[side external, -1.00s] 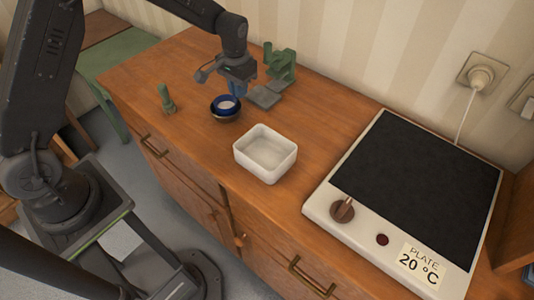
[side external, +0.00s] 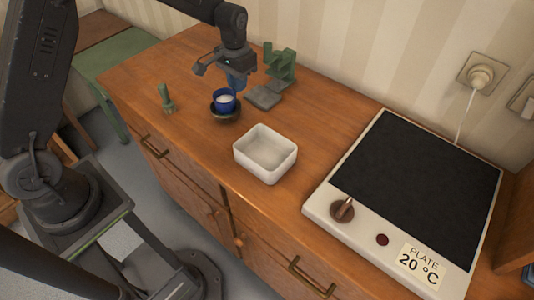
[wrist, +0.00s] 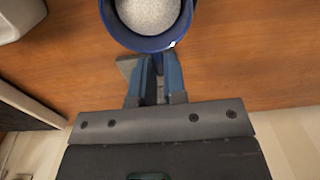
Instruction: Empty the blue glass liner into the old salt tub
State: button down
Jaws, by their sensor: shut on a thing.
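The blue glass liner (side external: 225,103) holds white salt and sits raised above a small dark holder (side external: 226,116) on the wooden sideboard. My gripper (side external: 237,84) is shut on the liner's rim at its far side. In the wrist view the liner (wrist: 174,42) is at the top, cut off by the frame edge, with my gripper's blue fingers (wrist: 155,75) at its wall. The liner looks about upright. The old salt tub, a white rectangular open tub (side external: 266,150), stands to the right and nearer the camera; its inside looks empty.
A green stand with a grey base (side external: 280,66) is just right of my gripper. A small green object (side external: 166,98) stands to the left. A hot plate (side external: 415,190) labelled 20 °C fills the right. The wood between the holder and tub is clear.

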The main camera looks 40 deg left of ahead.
jog(key=shift+r, duration=1.6)
jog(key=w+d+r, duration=0.1)
jog(key=d+r, duration=0.1)
jog(key=d, duration=0.7)
jog(key=w+d+r, duration=0.1)
jog(key=d+r, duration=0.2)
jog(key=d, duration=0.6)
jog(key=s+r+t, duration=0.3)
jog(key=s+t, duration=0.5)
jog(key=t, duration=0.5)
jog(key=shift+r, duration=0.4)
dwell(2.9)
